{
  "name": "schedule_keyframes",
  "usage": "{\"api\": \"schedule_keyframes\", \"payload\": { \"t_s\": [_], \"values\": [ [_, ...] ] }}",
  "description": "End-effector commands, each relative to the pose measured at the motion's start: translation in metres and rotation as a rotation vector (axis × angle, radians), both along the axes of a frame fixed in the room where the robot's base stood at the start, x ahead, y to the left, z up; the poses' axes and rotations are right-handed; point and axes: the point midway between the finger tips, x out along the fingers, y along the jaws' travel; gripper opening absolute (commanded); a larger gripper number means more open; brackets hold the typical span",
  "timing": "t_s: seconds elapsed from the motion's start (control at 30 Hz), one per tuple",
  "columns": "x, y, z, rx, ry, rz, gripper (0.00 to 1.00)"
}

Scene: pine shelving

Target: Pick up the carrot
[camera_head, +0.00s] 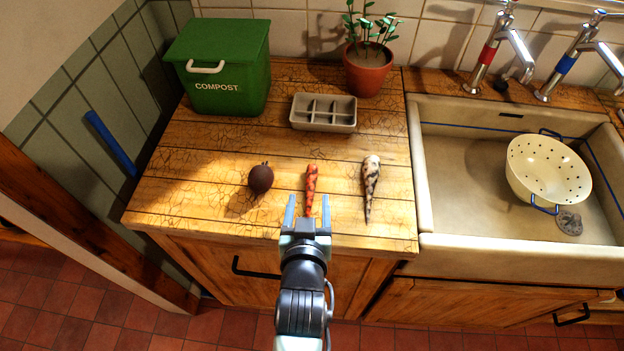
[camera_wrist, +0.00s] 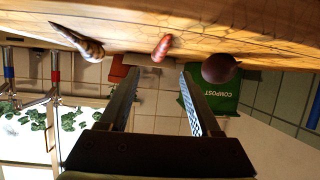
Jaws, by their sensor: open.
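An orange carrot (camera_head: 311,184) lies on the wooden counter, between a dark round beet and a mottled pale root. My gripper (camera_head: 307,208) is open near the counter's front edge. In the head view its two fingers appear on either side of the carrot's near end, but I cannot tell how far above or in front of it they are. In the wrist view the picture is upside down. The carrot (camera_wrist: 162,47) shows beyond the fingertips, roughly in line with the gap, and nothing is between the fingers (camera_wrist: 155,78).
The beet (camera_head: 261,178) lies left of the carrot and the mottled root (camera_head: 371,186) right. Behind stand a grey divided tray (camera_head: 341,124), a green compost bin (camera_head: 226,93) and a potted plant (camera_head: 368,73). A sink (camera_head: 470,180) with a colander (camera_head: 547,176) is at right.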

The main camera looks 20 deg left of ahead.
Motion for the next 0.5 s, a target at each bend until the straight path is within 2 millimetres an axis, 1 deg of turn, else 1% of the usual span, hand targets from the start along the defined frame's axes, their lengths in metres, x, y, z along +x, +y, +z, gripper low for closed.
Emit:
{"api": "schedule_keyframes", "payload": {
  "t_s": [0.03, 0.1, 0.37, 0.5],
  "values": [
    [0.008, 0.003, -0.002, 0.001, -0.002, 0.000, 0.64],
    [0.014, 0.005, -0.005, 0.001, -0.002, 0.000, 0.64],
    [0.027, 0.009, -0.011, 0.001, -0.001, 0.000, 0.64],
    [0.043, 0.012, -0.019, 0.001, -0.001, 0.000, 0.64]
  ]
}}
